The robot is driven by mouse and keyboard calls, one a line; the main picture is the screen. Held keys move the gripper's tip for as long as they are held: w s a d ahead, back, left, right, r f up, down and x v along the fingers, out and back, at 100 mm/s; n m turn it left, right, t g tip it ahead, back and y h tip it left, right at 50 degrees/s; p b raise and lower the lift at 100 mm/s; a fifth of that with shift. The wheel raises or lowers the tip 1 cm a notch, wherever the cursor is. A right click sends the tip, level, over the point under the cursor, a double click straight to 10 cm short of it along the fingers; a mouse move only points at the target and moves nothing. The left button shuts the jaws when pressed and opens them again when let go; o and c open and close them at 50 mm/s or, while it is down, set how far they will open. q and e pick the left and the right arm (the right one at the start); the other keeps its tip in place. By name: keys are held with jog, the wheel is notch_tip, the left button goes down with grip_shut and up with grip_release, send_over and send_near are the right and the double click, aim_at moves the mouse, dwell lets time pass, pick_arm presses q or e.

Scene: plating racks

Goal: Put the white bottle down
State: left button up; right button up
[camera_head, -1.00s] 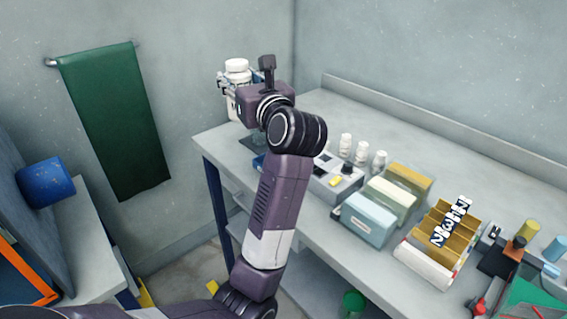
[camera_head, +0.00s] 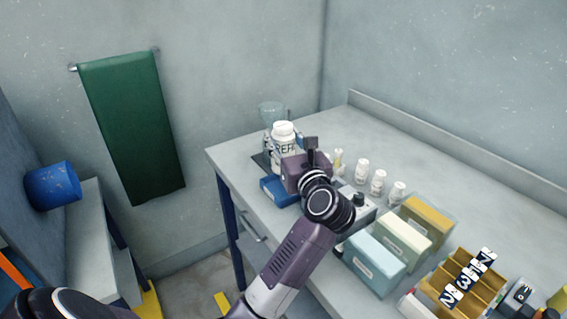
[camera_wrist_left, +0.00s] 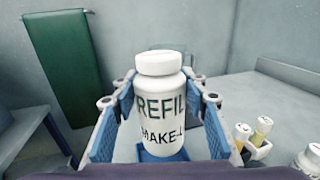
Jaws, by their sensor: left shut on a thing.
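The white bottle (camera_head: 283,141) has a white cap and dark lettering. In the left wrist view the bottle (camera_wrist_left: 160,108) stands upright between the two blue-padded fingers, and its label reads "REFIL" and "MAKE-". My left gripper (camera_wrist_left: 160,120) is shut on it. In the head view the gripper (camera_head: 286,160) is near the far left end of the bench, and the wrist hides part of the bottle. My right gripper is not in view.
The grey bench (camera_head: 330,122) has free room at its back. A clear glass beaker (camera_head: 271,113) is behind the bottle. Several small white bottles (camera_head: 378,180) stand to the right, then card boxes (camera_head: 403,238) and a yellow rack (camera_head: 462,283). A green towel (camera_head: 130,130) hangs on the wall.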

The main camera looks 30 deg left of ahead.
pick_arm(q)
notch_tip(320, 180, down, 7)
dwell(0.4)
jog(key=shift+f, duration=0.1)
jog(key=o, duration=1.4)
